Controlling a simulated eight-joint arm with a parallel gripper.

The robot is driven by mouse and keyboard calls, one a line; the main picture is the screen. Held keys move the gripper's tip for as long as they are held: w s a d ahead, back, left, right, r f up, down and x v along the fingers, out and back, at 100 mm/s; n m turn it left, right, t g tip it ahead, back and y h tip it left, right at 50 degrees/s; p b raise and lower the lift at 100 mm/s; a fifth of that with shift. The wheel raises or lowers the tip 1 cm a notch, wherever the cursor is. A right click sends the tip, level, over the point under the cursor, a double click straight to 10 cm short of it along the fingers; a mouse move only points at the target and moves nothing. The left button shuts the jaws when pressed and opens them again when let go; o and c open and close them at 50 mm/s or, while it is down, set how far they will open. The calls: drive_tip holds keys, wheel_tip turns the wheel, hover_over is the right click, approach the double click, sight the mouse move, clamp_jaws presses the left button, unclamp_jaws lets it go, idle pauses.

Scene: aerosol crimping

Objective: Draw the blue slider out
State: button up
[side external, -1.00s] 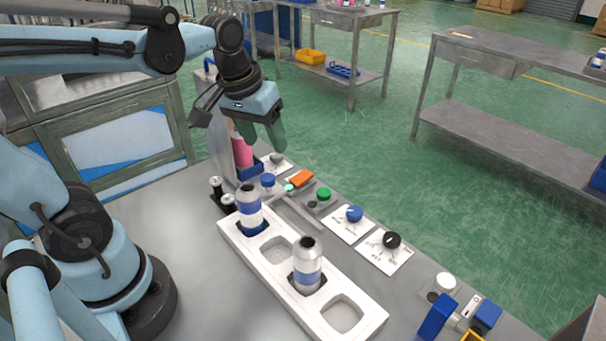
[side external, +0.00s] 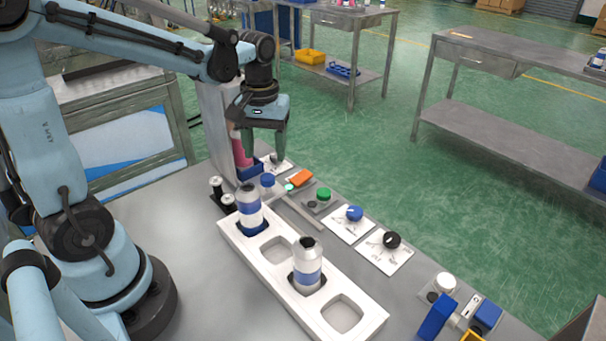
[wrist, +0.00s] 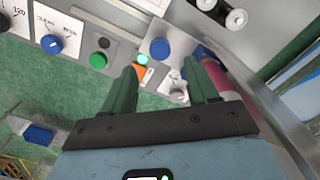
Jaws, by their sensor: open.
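A blue block (side external: 254,171), which looks like the slider, sits low at the grey upright of the station, at the foot of a pink can (side external: 239,150). In the wrist view the block (wrist: 199,52) is mostly hidden behind my right finger, beside the pink can (wrist: 231,82). My gripper (side external: 265,155) points down above the row of controls, close to the block and can. Its green fingers are apart with nothing between them. In the wrist view a round blue knob (wrist: 160,48) shows just beyond the gap between the fingertips. I cannot tell whether a finger touches anything.
A white tray (side external: 327,318) holds two bottles with blue bands (side external: 249,205) (side external: 307,266). An orange switch (side external: 301,178), green button (side external: 323,194), blue dial (side external: 354,213) and black dial (side external: 391,240) line the table edge. Bare table lies left of the tray.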

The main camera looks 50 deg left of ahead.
sight(267, 177)
drive_tip(key=shift+f, duration=3.2)
clamp_jaws()
